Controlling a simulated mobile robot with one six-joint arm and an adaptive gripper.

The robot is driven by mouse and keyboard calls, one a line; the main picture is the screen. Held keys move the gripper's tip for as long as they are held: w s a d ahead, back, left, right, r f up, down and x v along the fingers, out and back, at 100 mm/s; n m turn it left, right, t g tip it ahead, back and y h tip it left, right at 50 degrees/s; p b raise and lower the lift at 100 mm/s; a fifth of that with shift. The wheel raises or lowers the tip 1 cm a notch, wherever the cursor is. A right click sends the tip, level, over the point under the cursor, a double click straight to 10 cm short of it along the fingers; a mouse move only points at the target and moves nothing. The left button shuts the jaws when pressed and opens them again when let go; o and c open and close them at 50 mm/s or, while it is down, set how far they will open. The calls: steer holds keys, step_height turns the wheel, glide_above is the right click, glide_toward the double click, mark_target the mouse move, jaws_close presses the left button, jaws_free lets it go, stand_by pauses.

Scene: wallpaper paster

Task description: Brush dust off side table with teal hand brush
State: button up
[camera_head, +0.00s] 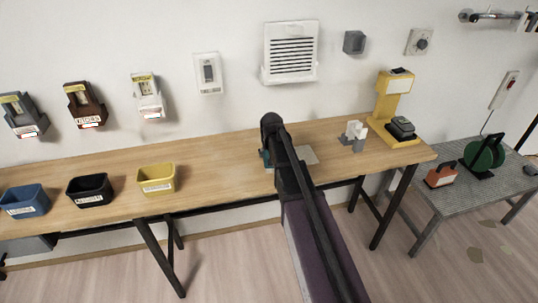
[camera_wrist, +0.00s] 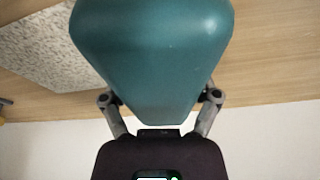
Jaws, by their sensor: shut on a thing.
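The teal hand brush (camera_wrist: 150,50) fills the upper middle of the wrist view, between the fingers of my gripper (camera_wrist: 160,98), which is shut on it. The bristles cannot be made out. In the head view only a sliver of the teal brush (camera_head: 265,158) shows beside my arm, over the wooden bench; my arm hides most of the gripper. Whether the brush touches the bench cannot be told. The grey speckled side table (camera_head: 443,201) stands at the right, lower than the bench and apart from my gripper. Dust on it cannot be made out clearly.
The wooden bench (camera_head: 215,160) carries blue (camera_head: 25,201), black (camera_head: 90,190) and yellow (camera_head: 157,179) bins, a pale flat sheet (camera_head: 306,155), a white-grey block (camera_head: 354,134) and a yellow device (camera_head: 392,106). An orange box (camera_head: 440,175) and green reel (camera_head: 484,157) occupy the side table.

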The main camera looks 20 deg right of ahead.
steer(key=shift+d, duration=0.1)
steer(key=shift+d, duration=0.8)
steer(key=shift+d, duration=0.85)
steer(key=shift+d, duration=1.2)
steer(key=shift+d, duration=0.55)
steer(key=shift+d, duration=0.1)
